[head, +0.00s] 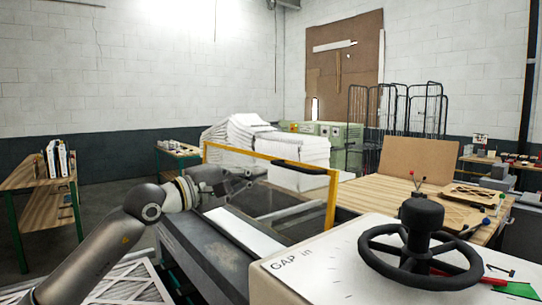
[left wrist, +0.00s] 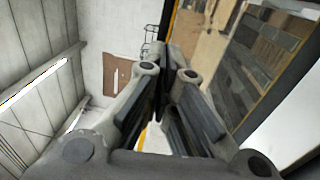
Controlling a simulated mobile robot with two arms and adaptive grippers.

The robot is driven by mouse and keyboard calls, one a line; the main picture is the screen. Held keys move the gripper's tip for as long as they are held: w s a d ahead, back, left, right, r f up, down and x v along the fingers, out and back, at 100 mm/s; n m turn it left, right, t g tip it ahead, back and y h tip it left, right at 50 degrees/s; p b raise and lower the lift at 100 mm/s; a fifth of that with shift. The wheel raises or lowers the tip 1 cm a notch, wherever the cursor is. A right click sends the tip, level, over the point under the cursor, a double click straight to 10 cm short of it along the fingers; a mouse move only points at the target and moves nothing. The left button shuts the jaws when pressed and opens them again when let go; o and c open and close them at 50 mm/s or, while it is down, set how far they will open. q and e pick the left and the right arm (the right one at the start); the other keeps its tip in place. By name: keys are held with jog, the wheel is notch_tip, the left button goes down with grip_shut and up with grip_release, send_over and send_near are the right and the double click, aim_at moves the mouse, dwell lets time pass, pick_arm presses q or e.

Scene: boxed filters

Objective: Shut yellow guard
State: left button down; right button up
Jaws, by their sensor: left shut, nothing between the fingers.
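The yellow guard (head: 331,203) is a yellow frame around a see-through panel, standing raised over the machine bed in the head view. A black handle (head: 300,167) sits on its top bar. My left gripper (head: 250,178) is in front of the panel, left of the handle and below the top bar. Its fingers are shut and empty; they also show in the left wrist view (left wrist: 167,82). Whether it touches the guard I cannot tell. My right gripper is not in view.
A white machine housing (head: 300,262) with a black handwheel (head: 420,256) stands at the front right. A white strip (head: 243,232) lies on the dark machine bed. White stacks (head: 300,150) stand behind the guard. A wooden table (head: 385,195) is to the right.

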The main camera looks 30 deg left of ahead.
aim_at(280, 165)
pick_arm(q)
jog(key=p+x, duration=0.2)
jog(key=x, duration=0.1)
jog(key=shift+w+d+r, duration=0.2)
jog(key=shift+w+d, duration=0.05)
jog(key=shift+w+d+p, duration=0.15)
jog(key=shift+w+p, duration=0.35)
jog(key=shift+w, duration=0.1)
jog(key=shift+w+d+f, duration=0.1)
jog(key=shift+w+f, duration=0.05)
jog(key=shift+w, duration=0.1)
